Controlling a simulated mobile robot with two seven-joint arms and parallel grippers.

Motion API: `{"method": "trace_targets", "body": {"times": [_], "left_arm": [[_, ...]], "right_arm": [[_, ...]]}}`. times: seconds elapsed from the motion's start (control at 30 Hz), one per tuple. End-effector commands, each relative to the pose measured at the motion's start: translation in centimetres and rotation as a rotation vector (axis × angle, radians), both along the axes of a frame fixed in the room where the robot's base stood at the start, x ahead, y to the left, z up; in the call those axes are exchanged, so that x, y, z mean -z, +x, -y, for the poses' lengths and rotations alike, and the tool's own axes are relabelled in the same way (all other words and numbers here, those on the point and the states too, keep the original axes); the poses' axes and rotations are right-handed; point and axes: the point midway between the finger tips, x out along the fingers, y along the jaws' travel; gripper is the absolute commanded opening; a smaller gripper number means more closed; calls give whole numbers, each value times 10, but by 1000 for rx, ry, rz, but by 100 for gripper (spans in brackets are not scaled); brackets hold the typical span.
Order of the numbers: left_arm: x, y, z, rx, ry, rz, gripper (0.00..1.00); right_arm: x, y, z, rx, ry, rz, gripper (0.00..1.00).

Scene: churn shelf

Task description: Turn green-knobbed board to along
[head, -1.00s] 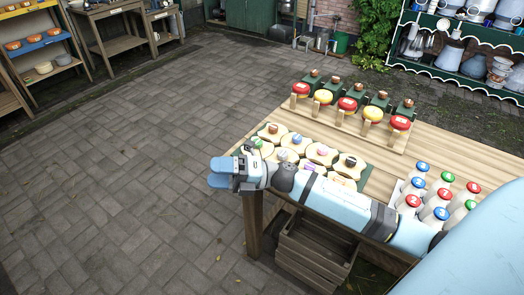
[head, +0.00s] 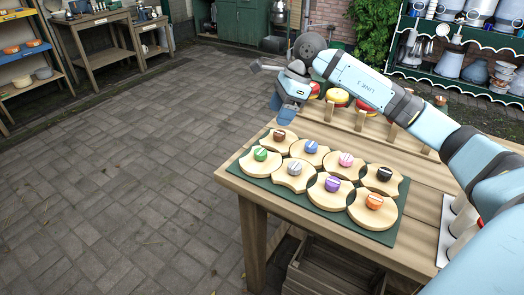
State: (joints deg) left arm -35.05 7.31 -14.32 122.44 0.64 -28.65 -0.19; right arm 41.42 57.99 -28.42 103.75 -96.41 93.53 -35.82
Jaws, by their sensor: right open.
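The green-knobbed board (head: 249,165) is a pale wooden board with a green knob (head: 260,153). My left gripper is not in view.
Several similar boards with brown, blue, pink, grey, purple, black and orange knobs crowd beside it, such as the grey-knobbed board (head: 294,179). A rack with wooden pegs (head: 360,119) stands behind, partly hidden by my right arm. White bottles (head: 462,215) stand at right.

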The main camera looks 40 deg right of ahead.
Motion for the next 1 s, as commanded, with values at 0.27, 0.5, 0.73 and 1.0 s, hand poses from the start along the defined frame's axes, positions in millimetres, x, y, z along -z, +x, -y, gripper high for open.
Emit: {"method": "trace_targets", "body": {"times": [0.27,0.5,0.73,1.0], "left_arm": [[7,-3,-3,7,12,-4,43],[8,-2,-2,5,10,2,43],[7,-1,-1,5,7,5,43],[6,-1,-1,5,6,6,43]], "right_arm": [[52,7,-21,-1,5,-4,64],[95,14,-37,-1,5,-3,64],[115,18,-45,0,5,-1,64],[118,18,-46,0,4,-1,64]]}}
